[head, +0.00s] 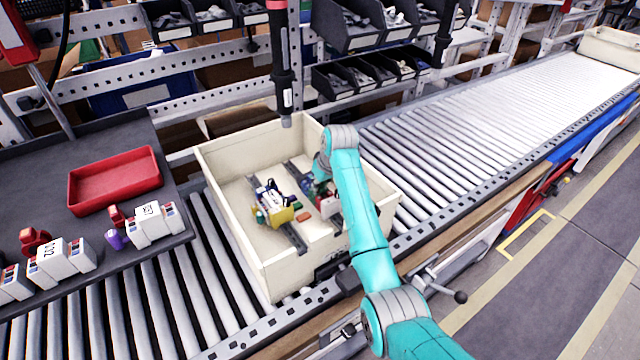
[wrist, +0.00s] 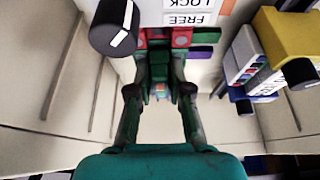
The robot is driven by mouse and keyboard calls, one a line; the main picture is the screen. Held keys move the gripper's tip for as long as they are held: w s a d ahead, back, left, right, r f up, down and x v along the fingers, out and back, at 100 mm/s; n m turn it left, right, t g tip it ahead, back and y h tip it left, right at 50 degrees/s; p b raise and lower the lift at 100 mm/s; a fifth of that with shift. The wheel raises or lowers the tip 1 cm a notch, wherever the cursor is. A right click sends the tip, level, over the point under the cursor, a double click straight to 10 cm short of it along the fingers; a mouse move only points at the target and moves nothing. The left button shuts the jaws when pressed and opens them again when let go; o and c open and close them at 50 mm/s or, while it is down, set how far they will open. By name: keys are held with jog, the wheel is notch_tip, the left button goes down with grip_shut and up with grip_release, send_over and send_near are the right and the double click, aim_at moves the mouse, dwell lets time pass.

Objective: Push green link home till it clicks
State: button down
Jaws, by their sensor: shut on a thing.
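My gripper (wrist: 160,72) reaches down into the cream crate (head: 232,150). Its fingers are closed on a dark green piece, which looks like the green link (wrist: 159,58). The link lies against the red parts of a white unit with upside-down LOCK and FREE labels (wrist: 196,8). A black knob (wrist: 115,27) sits on that unit at the left. In the head view my arm hides most of the grip, and the white unit (head: 329,206) shows only partly. Whether the link is fully seated cannot be told.
A second unit, white with a yellow part (head: 281,215), stands to the left inside the crate. A small orange piece (head: 305,215) lies between them. A black hanging tool (head: 285,90) is above the crate's back. A red tray (head: 115,181) is on the left bench.

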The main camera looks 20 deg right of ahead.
aim_at(322, 191)
jog(key=shift+s+f+g, duration=0.15)
jog(key=shift+s+f, duration=0.15)
jog(key=shift+f, duration=0.4)
jog(key=shift+s+f+g, duration=0.15)
jog(key=shift+s+f, duration=0.1)
jog(key=shift+f, duration=0.4)
jog(key=c, duration=1.1)
grip_release()
jog(key=shift+o, duration=0.5)
jog(key=shift+w+f, duration=0.1)
jog(key=shift+w, duration=0.05)
jog(key=v, duration=1.2)
jog(key=shift+r, duration=0.25)
